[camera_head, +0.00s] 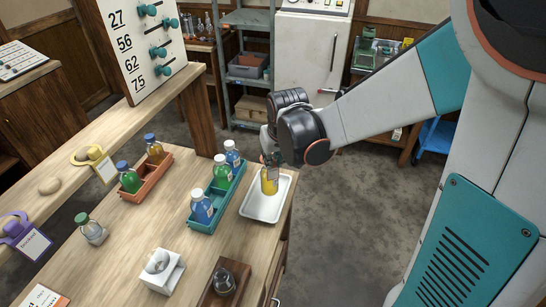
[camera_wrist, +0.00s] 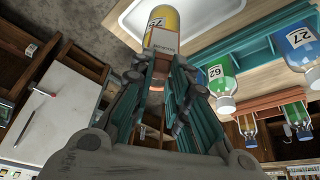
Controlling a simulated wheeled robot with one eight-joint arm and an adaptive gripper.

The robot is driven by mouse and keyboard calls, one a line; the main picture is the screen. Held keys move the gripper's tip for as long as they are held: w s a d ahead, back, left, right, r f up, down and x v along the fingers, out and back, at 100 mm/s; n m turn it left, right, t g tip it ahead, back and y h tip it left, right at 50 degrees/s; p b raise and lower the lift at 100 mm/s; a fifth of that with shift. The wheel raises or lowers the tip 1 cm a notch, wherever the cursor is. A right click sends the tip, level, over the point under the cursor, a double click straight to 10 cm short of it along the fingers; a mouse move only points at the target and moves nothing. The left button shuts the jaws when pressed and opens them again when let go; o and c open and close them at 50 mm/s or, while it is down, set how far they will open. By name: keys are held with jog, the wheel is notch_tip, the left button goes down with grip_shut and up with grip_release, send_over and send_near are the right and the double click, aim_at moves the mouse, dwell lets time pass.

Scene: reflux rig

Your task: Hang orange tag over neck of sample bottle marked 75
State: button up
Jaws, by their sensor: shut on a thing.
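The sample bottle marked 75 (camera_wrist: 163,22) holds yellow liquid. It stands upright at the white tray (camera_head: 250,212) in the head view, where its yellow body (camera_head: 269,181) shows below my gripper (camera_head: 270,160). In the wrist view my gripper (camera_wrist: 158,82) is shut around the bottle's top end, with a bit of orange between the fingers; the neck and cap are mostly hidden. I cannot tell whether the bottle's base touches the tray. A white card with orange print (camera_head: 44,297), seemingly the orange tag, lies at the lower left, cut off by the picture's edge.
A teal rack (camera_head: 215,217) with blue and green bottles is just left of the tray. An orange rack (camera_head: 146,190), a clear bottle (camera_head: 91,228), a white block (camera_head: 162,272) and a wooden holder (camera_head: 210,295) stand on the table. Purple (camera_head: 27,236) and yellow (camera_head: 94,160) tags lie left.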

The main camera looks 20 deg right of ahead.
jog(key=shift+f, duration=0.2)
jog(key=shift+f+b, duration=0.7)
jog(key=o, duration=0.8)
jog(key=shift+r, duration=0.1)
jog(key=v, duration=1.2)
jog(key=shift+s+a, duration=0.1)
jog(key=shift+s, duration=0.05)
